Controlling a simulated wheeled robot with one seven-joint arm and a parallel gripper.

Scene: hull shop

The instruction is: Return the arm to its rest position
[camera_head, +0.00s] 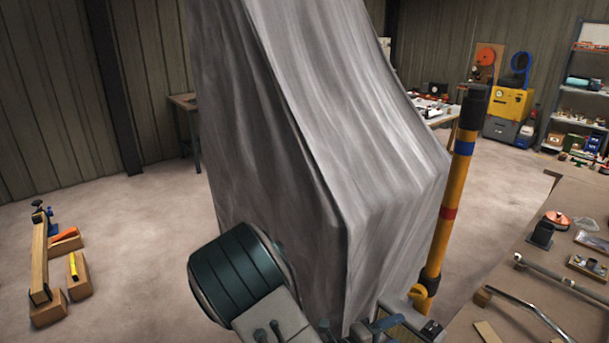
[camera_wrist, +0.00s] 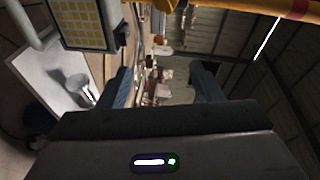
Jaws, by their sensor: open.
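My gripper (camera_wrist: 163,85) shows in the wrist view with its two dark fingers apart and nothing between them. In the head view I cannot make out its fingers. A dark teal drum-shaped part with a grey link, likely of my arm, is at the bottom centre of the head view. A tall grey draped form (camera_head: 320,150) fills the middle of the head view and hides much behind it.
A yellow pole (camera_head: 449,205) with blue and red bands stands right of the drape. A workbench (camera_head: 535,232) with tools is at right. Wooden blocks (camera_head: 75,275) lie on the floor at left. A shelf (camera_head: 580,95) stands far right. Open floor shows at left.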

